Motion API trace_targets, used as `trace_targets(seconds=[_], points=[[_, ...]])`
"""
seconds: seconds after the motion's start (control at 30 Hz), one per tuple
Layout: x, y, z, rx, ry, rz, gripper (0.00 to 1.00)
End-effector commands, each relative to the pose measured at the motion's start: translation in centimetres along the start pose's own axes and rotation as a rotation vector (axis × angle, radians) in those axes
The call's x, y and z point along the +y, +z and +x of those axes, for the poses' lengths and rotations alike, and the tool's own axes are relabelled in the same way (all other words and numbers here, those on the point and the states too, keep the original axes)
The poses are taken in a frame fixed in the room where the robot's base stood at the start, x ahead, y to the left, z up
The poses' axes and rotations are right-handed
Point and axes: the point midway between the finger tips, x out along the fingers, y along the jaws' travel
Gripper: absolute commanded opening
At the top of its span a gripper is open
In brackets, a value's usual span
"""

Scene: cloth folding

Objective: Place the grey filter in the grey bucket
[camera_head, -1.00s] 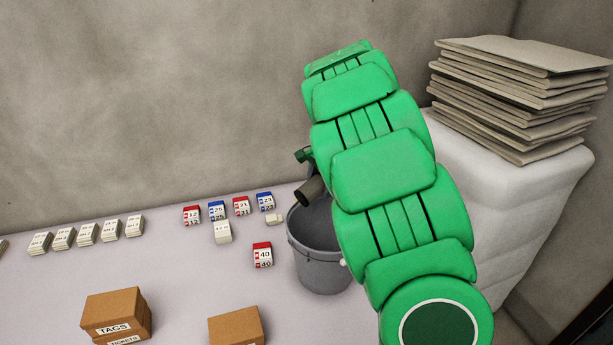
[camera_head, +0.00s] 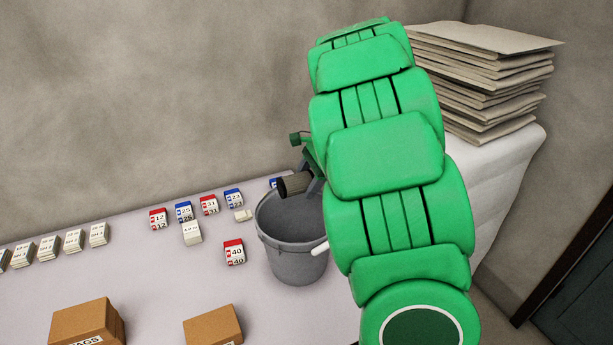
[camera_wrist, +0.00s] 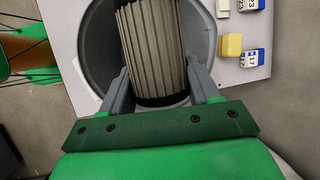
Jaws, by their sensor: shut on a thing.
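The grey filter (camera_wrist: 152,48) is a pleated cylinder with a dark end, held between the two fingers of my gripper (camera_wrist: 160,88) in the wrist view. In the head view the filter (camera_head: 294,184) is tilted and sits at the mouth of the grey bucket (camera_head: 295,262), near its back rim. My gripper (camera_head: 312,178) is partly hidden behind my green arm there. The bucket stands on the table with a white handle grip on its right side. In the wrist view the bucket (camera_wrist: 97,40) shows around and behind the filter. Whether the filter touches the bucket is unclear.
Red and blue numbered blocks, such as one marked 40 (camera_head: 234,252), stand left of the bucket. White blocks (camera_head: 73,241) line the table's left side. Brown boxes (camera_head: 213,326) are at the front. A stack of folded grey cloths (camera_head: 480,85) lies on a white block at right.

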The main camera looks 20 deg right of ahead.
Motion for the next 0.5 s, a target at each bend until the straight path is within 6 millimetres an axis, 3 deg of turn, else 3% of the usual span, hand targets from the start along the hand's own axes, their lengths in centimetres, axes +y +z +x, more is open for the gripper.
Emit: trace_targets(seconds=[0.5], points=[[1.0,-1.8,4.3,-0.001,0.001,0.001,0.30]])
